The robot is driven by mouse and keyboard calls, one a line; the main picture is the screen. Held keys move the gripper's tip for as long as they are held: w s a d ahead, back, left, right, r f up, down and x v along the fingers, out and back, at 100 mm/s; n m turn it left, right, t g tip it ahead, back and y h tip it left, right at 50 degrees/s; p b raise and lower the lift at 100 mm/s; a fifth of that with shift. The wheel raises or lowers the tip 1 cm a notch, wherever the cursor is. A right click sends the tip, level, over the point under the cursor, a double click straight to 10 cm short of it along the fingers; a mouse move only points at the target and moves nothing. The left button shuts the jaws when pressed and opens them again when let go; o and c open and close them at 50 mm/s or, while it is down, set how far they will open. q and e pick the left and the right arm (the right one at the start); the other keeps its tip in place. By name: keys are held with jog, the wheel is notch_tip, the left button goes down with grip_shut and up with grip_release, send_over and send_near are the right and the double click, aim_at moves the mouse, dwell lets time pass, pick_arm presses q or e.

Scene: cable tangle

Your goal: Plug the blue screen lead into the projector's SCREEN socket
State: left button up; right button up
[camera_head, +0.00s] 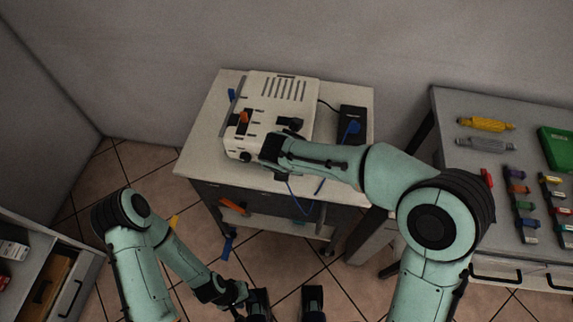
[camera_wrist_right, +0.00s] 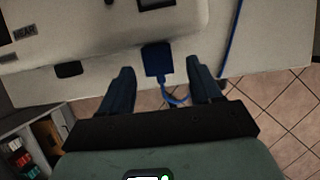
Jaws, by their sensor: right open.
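The white projector (camera_head: 262,108) sits on a small table (camera_head: 202,140). In the right wrist view, the blue screen lead's plug (camera_wrist_right: 157,62) is at the projector's edge (camera_wrist_right: 110,45), between my right gripper's fingers (camera_wrist_right: 162,85). Those fingers are spread, with a gap on both sides of the plug. Its blue cord curls down behind it. I cannot tell how deep the plug sits or read the socket label. In the head view my right gripper (camera_head: 268,148) is at the projector's front and hides the plug. My left gripper (camera_head: 238,294) is low, away from the table; its jaws are unclear.
A black box (camera_head: 353,121) with a blue connector stands right of the projector. An orange piece (camera_head: 245,117) is on the projector's left part. A blue cord (camera_head: 303,208) hangs off the table's front. A grey bench (camera_head: 475,180) with colored parts stands at right.

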jog(key=shift+r, duration=0.2)
pick_arm(q)
jog(key=shift+w+r+p, duration=0.1)
jog(key=shift+r+p, duration=0.8)
jog(key=shift+p, duration=0.05)
pick_arm(e)
jog(key=v, duration=1.3)
jog(key=shift+s, duration=0.1)
